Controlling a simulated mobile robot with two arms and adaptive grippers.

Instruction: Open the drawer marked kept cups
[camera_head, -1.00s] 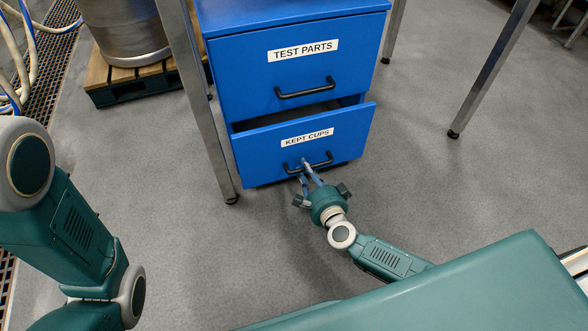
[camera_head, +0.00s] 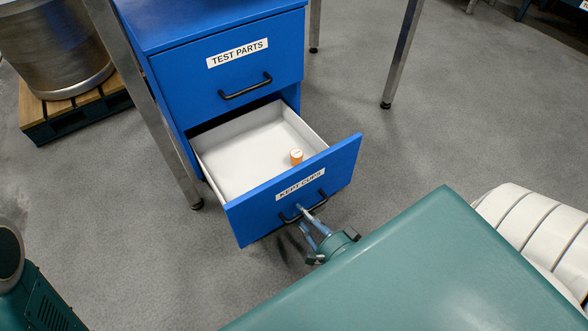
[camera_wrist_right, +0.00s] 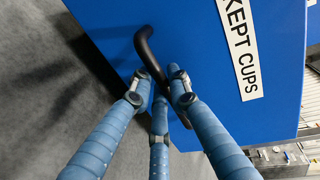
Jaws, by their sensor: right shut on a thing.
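The blue drawer marked KEPT CUPS (camera_head: 335,168) is the lower one of the blue cabinet and stands well out from it. Its white inside shows, with a small orange-brown cylinder (camera_head: 296,157) near its front. My right gripper (camera_head: 302,214) is shut on the drawer's black handle (camera_head: 324,198). In the right wrist view my blue fingers (camera_wrist_right: 160,85) are around the black handle (camera_wrist_right: 146,48), beside the KEPT CUPS label (camera_wrist_right: 239,45). My left gripper is out of view; only part of my left arm shows at the lower left.
The upper drawer marked TEST PARTS (camera_head: 270,60) is shut. Metal legs stand at both sides of the cabinet, the left one (camera_head: 150,110) close to the drawer. A metal keg (camera_head: 55,45) sits on a pallet (camera_head: 75,115) at left. The floor right of the drawer is clear.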

